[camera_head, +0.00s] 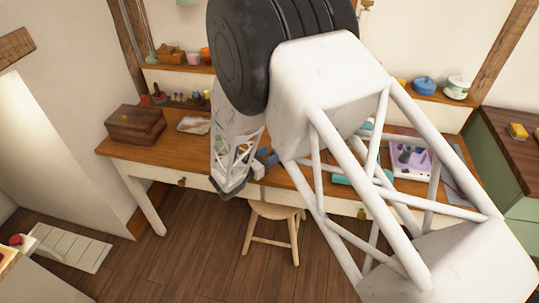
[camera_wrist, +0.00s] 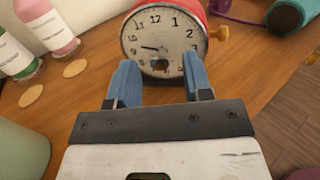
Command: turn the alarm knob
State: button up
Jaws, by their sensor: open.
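A red alarm clock (camera_wrist: 172,18) with a cream dial and black hands stands upright on the wooden desk in the wrist view. A brass-coloured knob (camera_wrist: 218,33) sticks out from its right side. A small dark and brownish part shows low on the dial; I cannot tell what it is. My gripper (camera_wrist: 159,64) is open, with its two blue fingers apart in front of the lower dial. I cannot tell whether they touch the clock. The brass knob lies beyond the right finger. In the head view, blue finger parts (camera_head: 266,158) show beside my arm, and the clock is hidden.
A dark teal cylinder (camera_wrist: 285,15) lies at the upper right. A stool (camera_head: 272,212) stands before the desk (camera_head: 140,167). A wooden box (camera_head: 135,124) sits on its left end.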

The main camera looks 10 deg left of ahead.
jog(key=shift+w+d, duration=0.2)
jog(key=shift+w, duration=0.05)
grip_shut()
jog(key=shift+m, duration=0.4)
jog(key=shift+m+t+h, duration=0.3)
jog(key=shift+m+h, duration=0.1)
jog(key=shift+m, duration=2.4)
grip_release()
